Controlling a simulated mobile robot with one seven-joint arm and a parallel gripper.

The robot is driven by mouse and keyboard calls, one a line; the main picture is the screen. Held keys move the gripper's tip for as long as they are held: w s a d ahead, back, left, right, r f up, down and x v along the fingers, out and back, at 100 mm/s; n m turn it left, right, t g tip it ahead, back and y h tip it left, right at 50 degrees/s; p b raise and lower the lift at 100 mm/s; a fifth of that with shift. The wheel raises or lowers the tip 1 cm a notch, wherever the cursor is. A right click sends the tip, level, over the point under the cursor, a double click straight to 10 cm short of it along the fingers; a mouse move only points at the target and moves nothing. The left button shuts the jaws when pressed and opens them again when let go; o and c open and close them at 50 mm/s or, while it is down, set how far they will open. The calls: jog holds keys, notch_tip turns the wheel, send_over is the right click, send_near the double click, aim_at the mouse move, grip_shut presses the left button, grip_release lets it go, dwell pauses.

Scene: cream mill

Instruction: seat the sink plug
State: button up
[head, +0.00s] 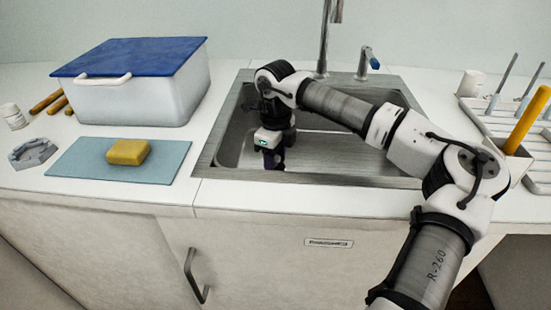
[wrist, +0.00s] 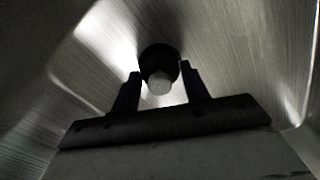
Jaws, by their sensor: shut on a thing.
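The sink (head: 212,152) is a steel basin with a brushed rim, set in the counter. My gripper (head: 272,160) points down into the left part of the basin. In the wrist view my gripper (wrist: 160,76) has its two dark fingers on either side of the sink plug (wrist: 157,54), a dark round piece with a pale knob end, and is shut on it. Brushed steel basin walls surround it there. The drain cannot be made out in either view, and the plug is not clear in the head view.
A tap (head: 324,45) and a blue-tipped lever (head: 369,62) stand behind the sink. Left are a white tub with blue lid (head: 140,95), a yellow sponge (head: 128,152) on a blue mat (head: 75,165) and a grey holder (head: 32,153). A rack (head: 500,120) stands right.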

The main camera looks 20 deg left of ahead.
jog(key=shift+f+b, duration=0.4)
jog(key=shift+f, duration=0.1)
dwell(0.8)
jog(key=o, duration=1.5)
jog(key=shift+r+p, duration=1)
jog(key=shift+r, duration=0.55)
jog(key=shift+r, duration=0.1)
jog(key=shift+r+p, duration=0.95)
jog(key=shift+r, duration=0.45)
jog(key=shift+r, duration=0.1)
